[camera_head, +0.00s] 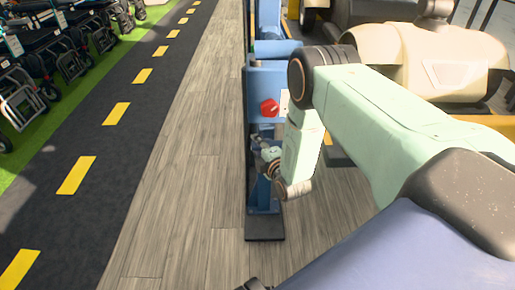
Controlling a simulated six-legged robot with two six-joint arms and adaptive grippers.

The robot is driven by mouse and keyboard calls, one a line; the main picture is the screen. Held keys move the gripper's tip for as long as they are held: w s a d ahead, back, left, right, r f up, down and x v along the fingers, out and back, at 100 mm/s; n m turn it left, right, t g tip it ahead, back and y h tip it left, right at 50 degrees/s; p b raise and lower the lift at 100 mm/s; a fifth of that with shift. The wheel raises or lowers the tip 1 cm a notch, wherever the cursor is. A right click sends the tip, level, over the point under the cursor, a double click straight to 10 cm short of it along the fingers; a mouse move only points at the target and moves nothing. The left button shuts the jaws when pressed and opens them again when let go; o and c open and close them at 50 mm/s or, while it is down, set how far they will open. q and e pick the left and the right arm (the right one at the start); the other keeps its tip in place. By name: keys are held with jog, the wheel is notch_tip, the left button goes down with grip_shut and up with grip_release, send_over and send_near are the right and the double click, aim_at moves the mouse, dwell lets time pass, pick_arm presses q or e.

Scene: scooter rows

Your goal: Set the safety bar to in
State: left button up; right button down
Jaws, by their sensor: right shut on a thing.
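A blue post-like stand (256,80) with a red knob (269,107) on its face rises from a dark base plate in the middle of the head view. My right arm reaches in from the right and bends down in front of it. My right gripper (261,148) is at the stand below the red knob, shut on a part there that I take to be the safety bar. The gripper and wrist hide most of that part, so whether it is in or out cannot be told. My left gripper cannot be made out.
A beige and dark machine (430,55) with yellow edges stands behind my right arm. Wood-look floor (185,190) and a dark lane with yellow dashes lie clear left of the stand.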

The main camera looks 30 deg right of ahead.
pick_arm(q)
jog(key=shift+w+d, duration=0.2)
jog(key=shift+w, duration=0.15)
pick_arm(e)
jog(key=shift+w+d+r, duration=0.15)
jog(key=shift+w+d, duration=0.2)
jog(key=shift+w, duration=0.2)
jog(key=c, duration=1.2)
grip_release()
jog(key=shift+o, duration=0.9)
jog(key=shift+s, duration=0.1)
jog(key=shift+a, duration=0.1)
jog(key=shift+s, duration=0.25)
jog(key=v, duration=1.1)
jog(key=shift+s, duration=0.25)
